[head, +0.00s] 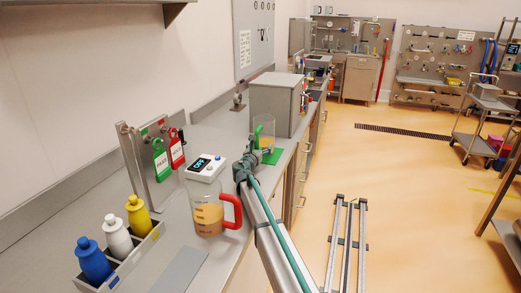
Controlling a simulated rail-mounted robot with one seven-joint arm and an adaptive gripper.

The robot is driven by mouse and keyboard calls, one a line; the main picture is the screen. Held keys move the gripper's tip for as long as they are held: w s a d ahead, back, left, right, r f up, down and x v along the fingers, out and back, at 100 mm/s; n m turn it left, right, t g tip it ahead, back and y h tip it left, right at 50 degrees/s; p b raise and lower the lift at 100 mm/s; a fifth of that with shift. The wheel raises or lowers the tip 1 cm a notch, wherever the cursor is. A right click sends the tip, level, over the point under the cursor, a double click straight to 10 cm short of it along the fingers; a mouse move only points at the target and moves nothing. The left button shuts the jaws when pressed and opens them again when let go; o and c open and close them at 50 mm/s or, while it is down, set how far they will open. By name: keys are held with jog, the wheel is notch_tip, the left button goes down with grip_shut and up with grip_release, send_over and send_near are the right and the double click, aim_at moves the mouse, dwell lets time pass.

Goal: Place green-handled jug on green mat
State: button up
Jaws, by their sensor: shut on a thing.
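The green-handled jug (268,130) is clear with tan contents in it. It stands upright at or just over the green mat (273,157), in front of the grey box. I cannot tell whether its base touches the mat. My gripper (256,148) is at the jug's near left side, shut on its green handle. The fingers and part of the handle are hard to make out at this size, and my arm hides part of the mat.
A red-handled jug (207,215) stands nearer on the bench, left of my arm. Behind it are a white scale (205,168) and a tag stand (150,165). A bottle rack (120,270) is at front left. The grey box (276,103) stands close behind the green-handled jug.

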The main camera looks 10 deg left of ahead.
jog(key=shift+f, duration=0.45)
jog(key=shift+f, duration=0.1)
jog(key=o, duration=1.6)
jog(key=shift+c, duration=0.2)
jog(key=shift+s, duration=0.35)
jog(key=shift+s+a+b, duration=0.2)
jog(key=shift+s+b, duration=0.05)
jog(key=shift+s, duration=0.6)
jog(key=shift+s+a+b, duration=0.15)
jog(key=shift+s+b, duration=0.05)
jog(key=shift+s, duration=0.65)
jog(key=shift+r, duration=0.2)
